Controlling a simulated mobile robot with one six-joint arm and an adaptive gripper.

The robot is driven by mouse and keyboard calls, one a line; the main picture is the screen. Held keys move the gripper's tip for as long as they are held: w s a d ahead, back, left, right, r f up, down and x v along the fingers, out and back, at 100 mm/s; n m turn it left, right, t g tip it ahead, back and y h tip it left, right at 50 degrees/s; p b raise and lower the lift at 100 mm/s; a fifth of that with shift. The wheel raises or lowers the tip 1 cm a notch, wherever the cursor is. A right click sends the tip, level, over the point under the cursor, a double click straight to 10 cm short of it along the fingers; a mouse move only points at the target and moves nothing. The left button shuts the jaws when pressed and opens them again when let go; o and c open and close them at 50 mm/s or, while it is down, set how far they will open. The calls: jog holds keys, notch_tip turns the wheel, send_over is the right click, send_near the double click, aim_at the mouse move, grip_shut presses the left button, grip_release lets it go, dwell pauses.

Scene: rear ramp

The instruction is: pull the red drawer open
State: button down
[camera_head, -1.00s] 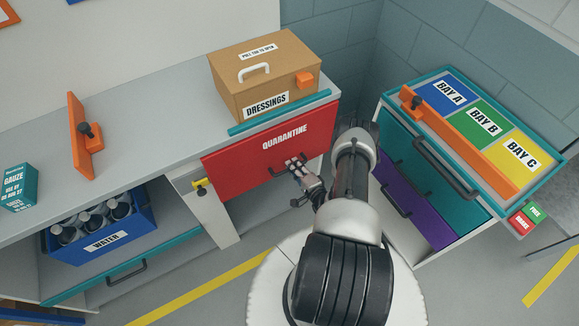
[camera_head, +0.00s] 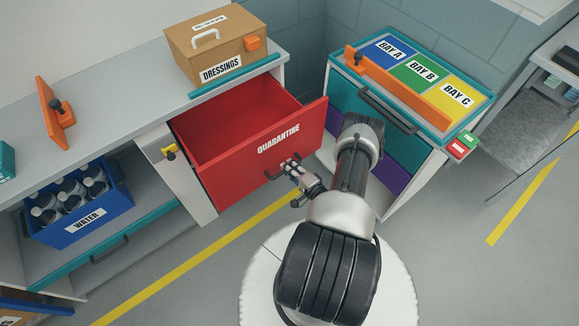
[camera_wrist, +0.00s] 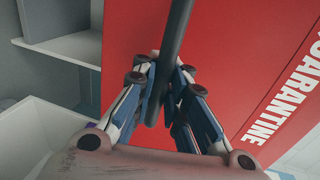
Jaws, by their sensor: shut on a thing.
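The red drawer (camera_head: 228,170), marked QUARANTINE, stands well out of the counter in the head view. Its inside shows and looks empty. Its dark bar handle (camera_head: 270,173) is on the front panel; it also crosses the wrist view (camera_wrist: 177,30) from the top. My gripper (camera_head: 292,168) is at the handle, with its fingers on either side of the bar. In the wrist view my gripper (camera_wrist: 162,85) is shut on the handle. The drawer's front (camera_wrist: 215,60) fills much of that view. Part of the handle is hidden by the fingers.
A teal cabinet (camera_head: 345,95) with bay trays stands close right of the drawer. A dressings box (camera_head: 222,50) is on the counter above. A blue water crate (camera_head: 85,215) is at left. Floor in front is clear.

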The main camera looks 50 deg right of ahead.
jog(key=shift+r, duration=0.1)
jog(key=c, duration=1.6)
grip_release()
jog(key=shift+s, duration=0.15)
jog(key=v, duration=1.1)
jog(key=shift+s+a, duration=0.15)
jog(key=shift+s, duration=0.2)
